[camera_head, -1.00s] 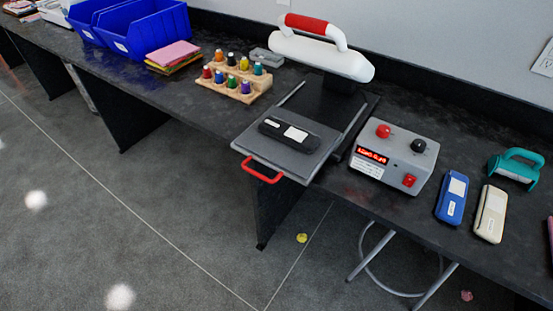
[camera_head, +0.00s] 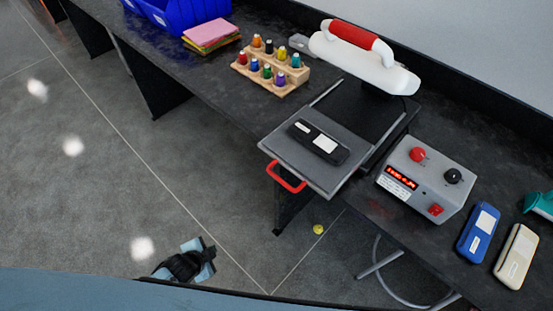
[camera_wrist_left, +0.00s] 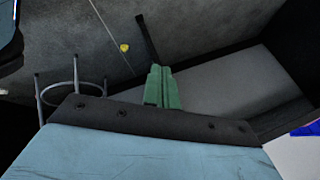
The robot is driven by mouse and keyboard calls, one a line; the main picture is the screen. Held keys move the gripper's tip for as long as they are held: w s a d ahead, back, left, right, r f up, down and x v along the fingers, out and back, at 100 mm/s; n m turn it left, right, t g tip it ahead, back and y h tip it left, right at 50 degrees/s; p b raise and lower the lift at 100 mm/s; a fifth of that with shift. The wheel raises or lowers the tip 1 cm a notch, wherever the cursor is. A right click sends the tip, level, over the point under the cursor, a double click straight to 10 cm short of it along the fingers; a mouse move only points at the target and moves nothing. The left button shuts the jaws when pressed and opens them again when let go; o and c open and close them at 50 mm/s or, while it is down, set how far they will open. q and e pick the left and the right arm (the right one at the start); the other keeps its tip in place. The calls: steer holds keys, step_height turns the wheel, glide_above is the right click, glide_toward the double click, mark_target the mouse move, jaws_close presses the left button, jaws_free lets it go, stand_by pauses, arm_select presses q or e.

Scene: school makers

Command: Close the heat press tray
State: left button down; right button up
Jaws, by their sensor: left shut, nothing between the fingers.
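The heat press (camera_head: 365,62) has a white top with a red grip and stands on the dark bench. Its grey tray (camera_head: 290,150) is pulled out past the bench's front edge, with a red handle (camera_head: 287,180) at its front. A black case with a white label (camera_head: 318,142) lies on the tray. My left gripper (camera_head: 198,260) is low in the head view, left of and below the handle, apart from it and over the floor. Its fingers also show in the left wrist view (camera_wrist_left: 160,84), closed together and empty. My right gripper is not in view.
A grey control box (camera_head: 425,182) stands right of the press, with blue (camera_head: 478,232) and cream (camera_head: 516,257) cases beyond. A bottle rack (camera_head: 272,75) is left. A stool (camera_head: 395,275) is under the bench. A yellow object (camera_head: 318,229) lies on the floor below the tray.

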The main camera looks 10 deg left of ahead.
arm_select(q)
steer(key=w+d+r+m+t+h+p, duration=0.1)
steer(key=w+d+r+m+p, duration=0.2)
steer(key=r, duration=0.5)
steer(key=w+d+r+m+t+h, duration=0.1)
steer(key=w+d+r+m, duration=0.2)
steer(key=w+r, duration=0.35)
steer(key=m+t+h+p, duration=0.1)
steer(key=m+h+p, duration=0.3)
steer(key=m, duration=0.3)
glide_toward(288, 167)
steer(key=b+x, duration=0.1)
steer(key=x, duration=0.5)
steer(key=shift+w+d+f+b, duration=0.1)
steer(key=shift+d+f+b, duration=0.1)
steer(key=shift+b, duration=0.2)
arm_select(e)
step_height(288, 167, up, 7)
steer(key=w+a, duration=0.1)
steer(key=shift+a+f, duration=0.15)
